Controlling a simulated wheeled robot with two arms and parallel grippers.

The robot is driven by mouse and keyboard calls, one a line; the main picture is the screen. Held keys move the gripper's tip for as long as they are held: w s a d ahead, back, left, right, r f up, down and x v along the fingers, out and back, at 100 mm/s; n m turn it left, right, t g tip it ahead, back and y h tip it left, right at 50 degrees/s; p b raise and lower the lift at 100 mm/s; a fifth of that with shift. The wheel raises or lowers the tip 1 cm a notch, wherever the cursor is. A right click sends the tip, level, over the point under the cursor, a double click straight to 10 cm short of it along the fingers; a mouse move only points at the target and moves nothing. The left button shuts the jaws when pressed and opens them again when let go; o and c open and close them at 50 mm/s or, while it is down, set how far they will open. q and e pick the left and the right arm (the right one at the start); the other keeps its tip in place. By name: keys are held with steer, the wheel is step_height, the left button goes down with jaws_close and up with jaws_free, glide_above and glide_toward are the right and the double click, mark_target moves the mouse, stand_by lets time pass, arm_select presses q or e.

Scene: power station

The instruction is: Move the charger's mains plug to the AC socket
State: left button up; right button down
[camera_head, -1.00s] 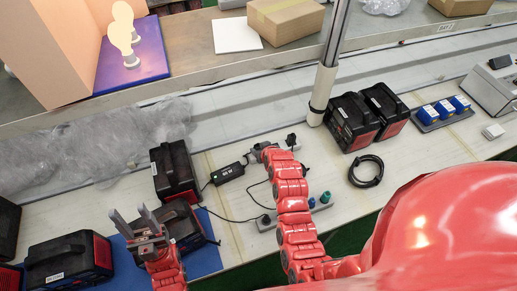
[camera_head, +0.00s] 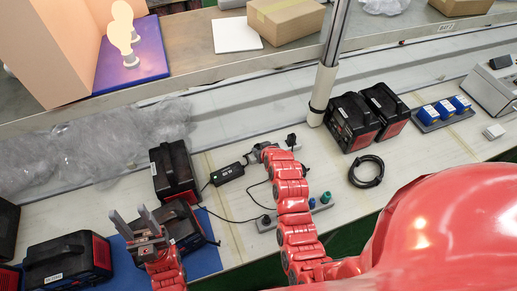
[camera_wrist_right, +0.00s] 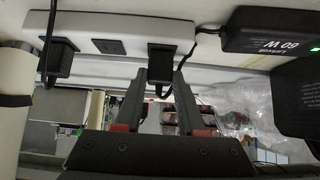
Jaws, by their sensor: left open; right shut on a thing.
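The black charger (camera_head: 228,173), with a green light, lies on the bench; it also shows in the right wrist view (camera_wrist_right: 268,30). My right gripper (camera_wrist_right: 162,78) is shut on a black mains plug (camera_wrist_right: 160,62) at the white socket strip (camera_wrist_right: 108,25). The plug's face is against or very close to the strip; I cannot tell whether it is seated. A second black plug (camera_wrist_right: 60,57) sits on the same strip. In the head view my right gripper (camera_head: 258,151) is beside the charger and hides its plug. My left gripper (camera_head: 143,222) is open and empty above the batteries.
A grey strip (camera_head: 266,226) with green and blue round sockets (camera_head: 318,199) lies below my right arm. Black-red battery packs (camera_head: 174,170) stand left, others (camera_head: 352,121) right. A coiled black cable (camera_head: 366,171) lies on the bench. A post (camera_head: 322,90) stands behind.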

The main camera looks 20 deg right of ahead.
steer(key=shift+r, duration=0.35)
stand_by(0.3)
steer(key=shift+r+p, duration=0.45)
steer(key=shift+r, duration=1.4)
